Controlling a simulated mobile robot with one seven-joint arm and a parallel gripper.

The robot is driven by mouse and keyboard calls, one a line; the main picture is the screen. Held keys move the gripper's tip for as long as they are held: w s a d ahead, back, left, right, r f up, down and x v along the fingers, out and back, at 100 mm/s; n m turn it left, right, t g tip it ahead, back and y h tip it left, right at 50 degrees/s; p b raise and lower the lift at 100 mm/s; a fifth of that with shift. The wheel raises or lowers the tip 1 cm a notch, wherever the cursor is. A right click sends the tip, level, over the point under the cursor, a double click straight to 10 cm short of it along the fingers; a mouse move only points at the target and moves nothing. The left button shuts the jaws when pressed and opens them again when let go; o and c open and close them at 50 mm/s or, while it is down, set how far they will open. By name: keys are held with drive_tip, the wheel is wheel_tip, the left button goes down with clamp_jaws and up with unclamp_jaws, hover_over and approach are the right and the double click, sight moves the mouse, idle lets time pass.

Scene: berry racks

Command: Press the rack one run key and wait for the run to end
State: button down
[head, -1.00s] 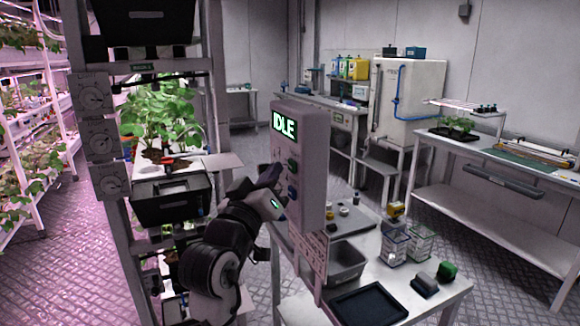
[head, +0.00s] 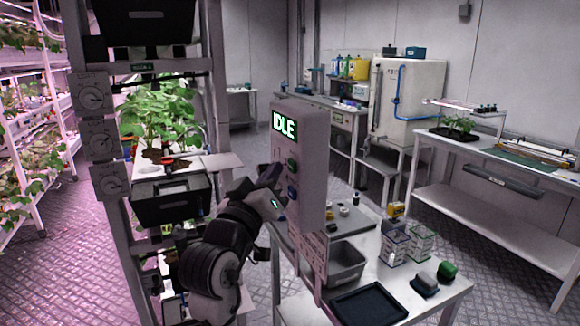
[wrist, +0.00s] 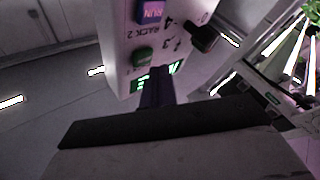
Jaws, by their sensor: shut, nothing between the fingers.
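The control box (head: 312,170) stands upright on a post, and its lit display (head: 285,124) reads IDLE. Below the display are a green key (head: 292,166) and a blue key (head: 292,193). In the wrist view the box is upside down, with the blue key (wrist: 151,12) marked RUN, a "RACK 2" label and the green key (wrist: 143,56). I cannot read which key is rack one's. My gripper (head: 274,174) is shut and empty, close in front of the box face. Its fingertips (wrist: 160,72) partly cover the display; contact is not clear.
A black knob (wrist: 203,37) sticks out from the box face. A plant rack with dials (head: 92,98) and a black bin (head: 170,200) stands left of my arm. A bench (head: 440,290) with a grey tub (head: 345,268) and dark tray (head: 368,304) lies right of the box.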

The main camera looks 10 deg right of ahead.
drive_tip(key=shift+w+d, duration=0.15)
drive_tip(key=shift+d, duration=0.25)
drive_tip(key=shift+w+d, duration=0.15)
drive_tip(key=shift+d, duration=0.3)
idle(1.0)
drive_tip(key=shift+a, duration=0.1)
drive_tip(key=shift+s+a, duration=0.3)
drive_tip(key=shift+a, duration=0.45)
drive_tip(key=shift+a, duration=0.1)
drive_tip(key=shift+s+a, duration=0.25)
drive_tip(key=shift+a, duration=0.5)
drive_tip(key=shift+s+a, duration=0.3)
drive_tip(key=shift+a, duration=0.45)
drive_tip(key=shift+s+a, duration=0.25)
drive_tip(key=shift+a, duration=0.5)
